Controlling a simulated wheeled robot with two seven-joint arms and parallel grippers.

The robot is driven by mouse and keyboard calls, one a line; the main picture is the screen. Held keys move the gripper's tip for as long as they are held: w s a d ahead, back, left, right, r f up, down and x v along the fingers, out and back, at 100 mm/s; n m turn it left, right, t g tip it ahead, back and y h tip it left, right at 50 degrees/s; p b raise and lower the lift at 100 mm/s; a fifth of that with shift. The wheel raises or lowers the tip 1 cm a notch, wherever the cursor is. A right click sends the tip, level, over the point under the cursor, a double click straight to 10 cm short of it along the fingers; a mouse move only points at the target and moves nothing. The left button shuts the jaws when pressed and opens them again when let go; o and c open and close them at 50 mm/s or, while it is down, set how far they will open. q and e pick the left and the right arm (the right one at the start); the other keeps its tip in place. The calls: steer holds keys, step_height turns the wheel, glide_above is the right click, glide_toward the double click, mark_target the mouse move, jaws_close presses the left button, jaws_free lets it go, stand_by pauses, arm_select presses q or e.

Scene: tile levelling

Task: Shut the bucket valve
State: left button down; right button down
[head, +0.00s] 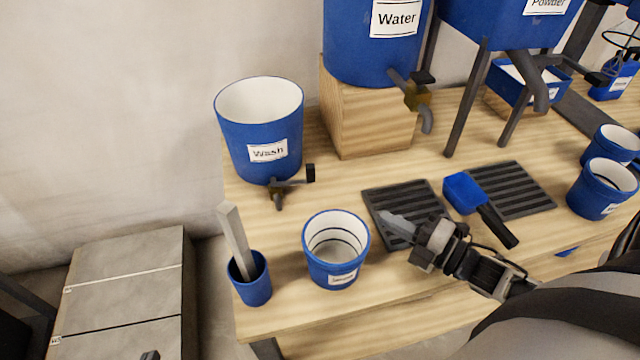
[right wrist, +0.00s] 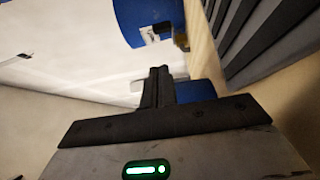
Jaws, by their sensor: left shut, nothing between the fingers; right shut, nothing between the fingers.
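The blue Wash bucket (head: 258,125) stands at the back left of the table, with a valve (head: 283,188) low on its front whose dark handle (head: 311,173) points to the right. The blue Water bucket (head: 350,45) stands on a wooden block, with a brass valve (head: 417,97) and a dark handle (head: 425,77). I cannot tell either valve's state. My right gripper (head: 388,218) is shut and empty above the left grate, apart from both valves. It also shows in the right wrist view (right wrist: 157,72). A dark tip, probably my left gripper (head: 150,355), just enters at the bottom edge.
A small blue bucket (head: 330,272) and a blue cup (head: 252,287) with a grey bar stand at the front left. Grey slabs (head: 125,285) lie left of the table.

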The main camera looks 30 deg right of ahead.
steer(key=b+x, duration=0.1)
steer(key=x, duration=1.5)
steer(key=shift+w+a, duration=0.25)
steer(key=shift+w, duration=0.1)
arm_select(q)
steer(key=shift+f, duration=0.25)
arm_select(e)
steer(key=shift+w, duration=0.1)
